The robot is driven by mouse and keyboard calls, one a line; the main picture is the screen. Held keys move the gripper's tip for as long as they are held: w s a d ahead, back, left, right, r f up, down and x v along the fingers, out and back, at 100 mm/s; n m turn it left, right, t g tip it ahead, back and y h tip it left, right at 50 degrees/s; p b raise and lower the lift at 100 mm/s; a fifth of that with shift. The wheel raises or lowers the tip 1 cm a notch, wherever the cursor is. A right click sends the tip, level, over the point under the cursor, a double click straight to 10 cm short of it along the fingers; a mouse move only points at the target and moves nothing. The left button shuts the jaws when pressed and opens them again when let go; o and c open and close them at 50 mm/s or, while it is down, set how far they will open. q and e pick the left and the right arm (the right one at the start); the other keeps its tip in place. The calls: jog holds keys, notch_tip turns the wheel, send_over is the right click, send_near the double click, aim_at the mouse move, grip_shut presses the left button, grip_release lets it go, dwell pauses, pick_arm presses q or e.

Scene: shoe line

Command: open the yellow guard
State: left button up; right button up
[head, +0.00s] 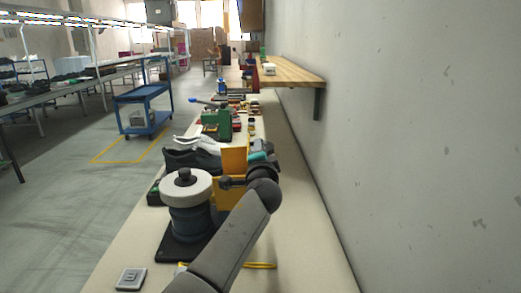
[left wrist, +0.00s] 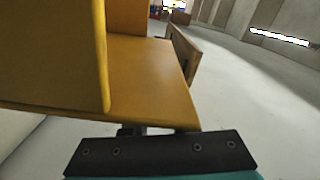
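The yellow guard (head: 234,159) stands on the bench in the middle of the head view, an upright orange-yellow panel with more yellow below it. A grey arm of mine, apparently the left, reaches up from the bottom, and its dark end (head: 232,183) is in front of the guard. It looks close to the guard, but I cannot tell whether it touches. In the left wrist view the yellow guard (left wrist: 50,55) fills the upper left, very near the camera. The left fingers cannot be made out there. My right gripper is not in view.
A grey-blue cylinder with a white ring top (head: 186,190) stands left of the arm. Dark and white shoes (head: 190,156) lie behind it. A grey switch plate (head: 130,279) is near the front. A wall (head: 420,130) bounds the right. A dark screwed bar (left wrist: 160,152) crosses the wrist view's bottom.

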pick_arm(q)
jog(key=shift+o, duration=1.4)
jog(key=shift+r, duration=0.1)
jog(key=shift+s, duration=0.1)
jog(key=shift+s+p, duration=0.3)
jog(key=shift+s, duration=0.15)
jog(key=s+p, duration=0.2)
jog(key=s, duration=1.2)
jog(key=shift+a, duration=0.25)
jog(key=shift+s, duration=0.1)
